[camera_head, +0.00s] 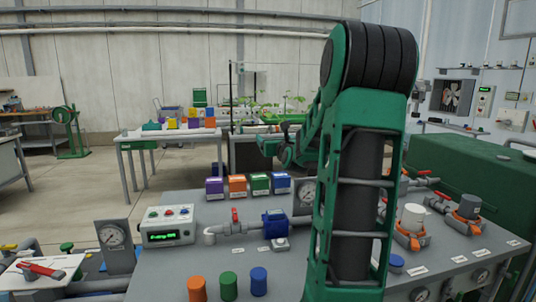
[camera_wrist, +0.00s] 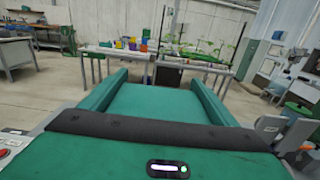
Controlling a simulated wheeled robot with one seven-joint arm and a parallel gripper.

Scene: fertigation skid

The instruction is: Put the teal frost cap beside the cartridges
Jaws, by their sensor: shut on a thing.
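My gripper (camera_wrist: 158,80) is shut on a broad, flat teal piece, which I take for the teal frost cap (camera_wrist: 165,103). The piece fills the space between the two fingers in the wrist view, clear of the floor. In the head view my gripper (camera_head: 272,146) is small and partly hidden behind my arm, above and behind the skid top. Labelled boxes in purple (camera_head: 214,188), orange (camera_head: 237,187), green (camera_head: 259,184) and blue (camera_head: 281,183), probably the cartridges, stand in a row at the skid's back edge. The gripper is beyond them.
The grey skid top (camera_head: 180,265) carries a control box (camera_head: 168,227), a blue valve (camera_head: 275,222), gauges and pipes. Orange (camera_head: 197,288), green and blue cylinders stand in front. A back table (camera_head: 133,142) holds coloured blocks. A plant bench is behind; a green tank (camera_head: 470,165) is right.

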